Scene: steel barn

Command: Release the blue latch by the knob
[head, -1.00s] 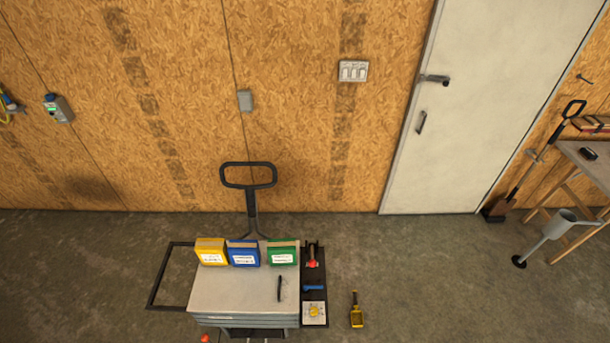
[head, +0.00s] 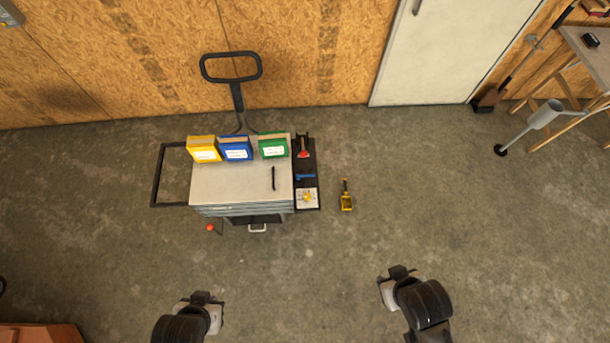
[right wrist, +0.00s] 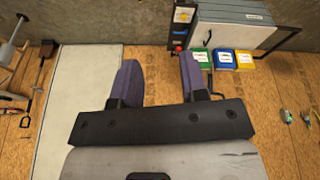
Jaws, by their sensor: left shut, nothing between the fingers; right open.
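The blue latch (head: 306,177) is a small blue bar on the black strip along the right side of the grey cart. Its knob is too small to make out. My left gripper (head: 207,297) is at the bottom of the head view, well in front of the cart and apart from it; it is shut and empty. My right gripper (head: 398,273) is to the lower right of the latch, touching nothing. In the right wrist view its two fingers (right wrist: 158,62) are spread, with nothing between them.
The grey cart (head: 225,185) carries yellow, blue and green boxes and a thin black item. On the black strip, a red part (head: 303,152) sits above the latch and a yellow part on a pale plate (head: 307,197) below.

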